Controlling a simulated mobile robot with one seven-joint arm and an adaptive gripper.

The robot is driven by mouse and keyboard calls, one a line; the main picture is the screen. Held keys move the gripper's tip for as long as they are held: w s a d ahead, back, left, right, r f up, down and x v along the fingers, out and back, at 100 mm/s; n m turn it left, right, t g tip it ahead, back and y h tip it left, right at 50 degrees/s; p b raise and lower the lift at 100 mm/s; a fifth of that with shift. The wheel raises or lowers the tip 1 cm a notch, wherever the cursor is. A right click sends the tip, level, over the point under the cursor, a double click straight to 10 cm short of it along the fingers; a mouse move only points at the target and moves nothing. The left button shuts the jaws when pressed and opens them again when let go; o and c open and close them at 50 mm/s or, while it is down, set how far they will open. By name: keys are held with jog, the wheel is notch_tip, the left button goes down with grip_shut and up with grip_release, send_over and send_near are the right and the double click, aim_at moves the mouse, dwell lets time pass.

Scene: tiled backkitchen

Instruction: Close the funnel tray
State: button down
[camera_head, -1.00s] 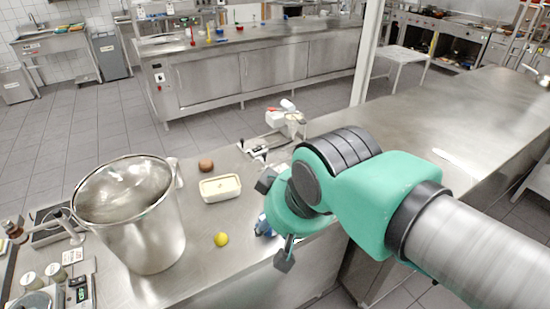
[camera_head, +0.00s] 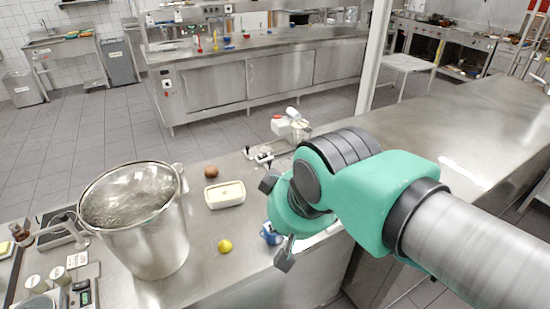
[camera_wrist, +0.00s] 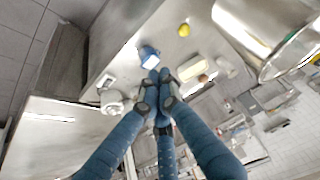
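I cannot single out the funnel tray with certainty. A small white appliance (camera_head: 297,131) with a red-marked part and a pale cylinder on top stands on the near steel counter, beyond my gripper; it also shows in the wrist view (camera_wrist: 113,104). It is too small to tell whether any tray on it is open. My gripper (camera_head: 277,219) is above the counter's edge, nearer to me than the appliance and apart from it. My teal arm hides part of the counter.
A large steel pot (camera_head: 150,240) stands at the left. A cream tub (camera_head: 225,194), a brown item (camera_head: 210,172), a yellow ball (camera_head: 225,246) and a blue item (camera_head: 271,235) lie between it and my gripper. The steel counter (camera_head: 455,125) is mostly clear at right.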

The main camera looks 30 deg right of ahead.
jog(key=w+d+r+m+g+h+p, duration=0.15)
jog(key=w+d, duration=0.25)
jog(key=w, duration=0.6)
jog(key=w+d+r+m+p, duration=0.2)
jog(key=w+d+m+p, duration=0.15)
jog(key=w, duration=0.65)
jog(key=w+d+r+m+g+h+p, duration=0.15)
jog(key=w+d, duration=0.25)
jog(key=w, duration=0.6)
jog(key=w+d+f+m+p, duration=0.3)
jog(key=w+d+f, duration=0.4)
jog(key=w+f, duration=0.2)
jog(key=w+d+f+m+p, duration=0.3)
jog(key=w+d+f, duration=0.5)
jog(key=w, duration=0.5)
notch_tip(320, 180, down, 2)
jog(key=shift+d+f+g+p, duration=0.2)
jog(key=shift+g+p, duration=0.1)
jog(key=shift+g, duration=0.1)
jog(key=shift+f, duration=0.1)
send_over(277, 161)
notch_tip(277, 161, down, 9)
jog(key=shift+f+b, duration=0.15)
jog(key=shift+b, duration=0.15)
jog(key=shift+s+a, duration=0.5)
jog(key=shift+a, duration=0.4)
jog(key=shift+s+a, duration=0.45)
jog(key=shift+a, duration=0.45)
